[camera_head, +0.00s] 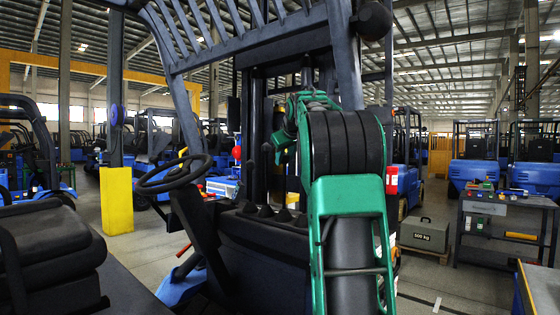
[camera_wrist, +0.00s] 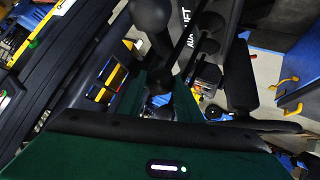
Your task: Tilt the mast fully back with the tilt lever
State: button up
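The forklift's dark mast (camera_head: 258,120) stands behind the cowl in the head view, partly hidden by my arm. Several dark lever boots (camera_head: 267,211) line the top of the cowl. In the wrist view, a dark lever with a round knob (camera_wrist: 150,14) rises close in front of my gripper (camera_wrist: 160,88). Dark boots or lever bases stand beside it, near a white label ending in "LIFT" (camera_wrist: 186,22). The green fingers sit around or just beside the lever's lower part; I cannot tell whether they touch it. The tilt lever's own label is not readable.
The steering wheel (camera_head: 172,173) and the black seat (camera_head: 50,250) are left of the cowl. The overhead guard (camera_head: 240,50) arches above. A workbench (camera_head: 508,203) and a grey 500 kg weight (camera_head: 424,235) stand on the floor at right. A yellow-based post (camera_head: 117,200) stands at left.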

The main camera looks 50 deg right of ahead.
dwell(0.5)
jog(key=a+f, duration=0.1)
jog(key=a, duration=0.6)
jog(key=shift+s+a+f, duration=0.15)
jog(key=shift+s+a, duration=0.05)
dwell(1.2)
dwell(0.3)
jog(key=shift+w+d+r, duration=0.1)
jog(key=shift+d+r, duration=0.1)
jog(key=shift+d, duration=1.05)
jog(key=shift+w+d+r, duration=0.1)
jog(key=shift+d+r, duration=0.15)
jog(key=shift+d, duration=0.95)
jog(key=shift+w+d+r, duration=0.1)
jog(key=shift+d+r, duration=0.1)
jog(key=shift+d, duration=1.05)
jog(key=shift+s, duration=0.1)
jog(key=o, duration=0.9)
jog(key=shift+r, duration=0.1)
